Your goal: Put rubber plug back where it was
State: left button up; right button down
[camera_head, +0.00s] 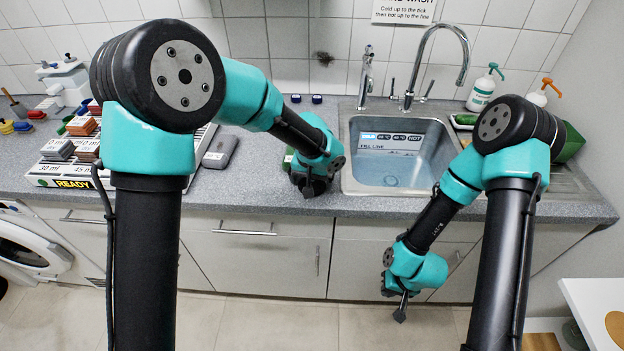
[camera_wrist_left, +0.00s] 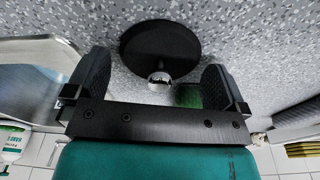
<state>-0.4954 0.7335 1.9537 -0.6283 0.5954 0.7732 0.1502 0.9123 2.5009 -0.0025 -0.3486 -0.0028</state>
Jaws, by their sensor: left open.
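In the left wrist view, the rubber plug (camera_wrist_left: 160,42) is a black round disc with a shiny metal knob, set against the grey speckled counter. My left gripper (camera_wrist_left: 155,85) is open, its fingers apart on either side of the knob; I cannot tell whether they touch anything. In the head view my left gripper (camera_head: 310,184) is low over the counter's front part, left of the sink (camera_head: 348,172), and hides the plug. The sink holds water. My right gripper (camera_head: 401,308) hangs in front of the cabinets, below the counter edge; its opening is unclear.
A tap (camera_head: 440,40) stands behind the sink. A grey case (camera_head: 221,150) lies left of my left gripper, near a tray (camera_head: 45,175) of stacked blocks. Soap bottles (camera_head: 482,90) stand at the back right. A green item (camera_wrist_left: 190,95) shows beside the knob.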

pick_arm(q)
notch_tip(320, 180, up, 12)
jog(key=s, duration=0.1)
jog(key=shift+s+a, duration=0.2)
jog(key=shift+s, duration=0.05)
dwell(3.2)
